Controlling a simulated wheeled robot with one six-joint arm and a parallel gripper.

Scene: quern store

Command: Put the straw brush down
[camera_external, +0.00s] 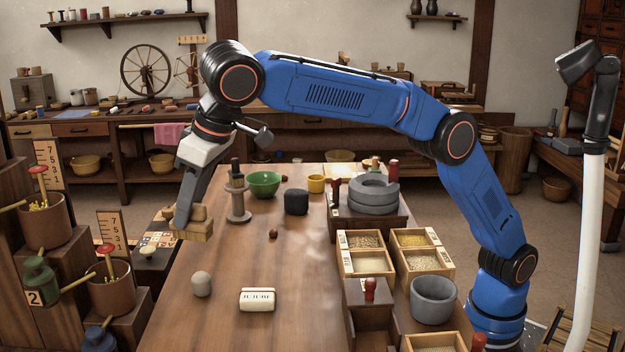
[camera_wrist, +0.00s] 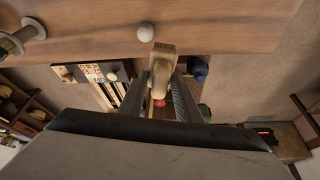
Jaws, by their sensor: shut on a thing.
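My gripper (camera_external: 188,207) points down at the left edge of the wooden table (camera_external: 215,320). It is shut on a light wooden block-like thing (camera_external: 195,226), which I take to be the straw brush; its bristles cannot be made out. In the wrist view the brush (camera_wrist: 163,62) sits between the two fingers (camera_wrist: 163,88), over or just beyond the table edge. In the outside view it seems to hang at about tabletop height; I cannot tell whether it touches the table.
Near the gripper stand a grey spindle-like post (camera_external: 238,200), a round grey stone (camera_external: 202,284) and a white marked block (camera_external: 257,300). A green bowl (camera_external: 264,184) and dark pot (camera_external: 296,202) are farther back. Grain boxes (camera_external: 366,279) line the right. The table's middle is mostly clear.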

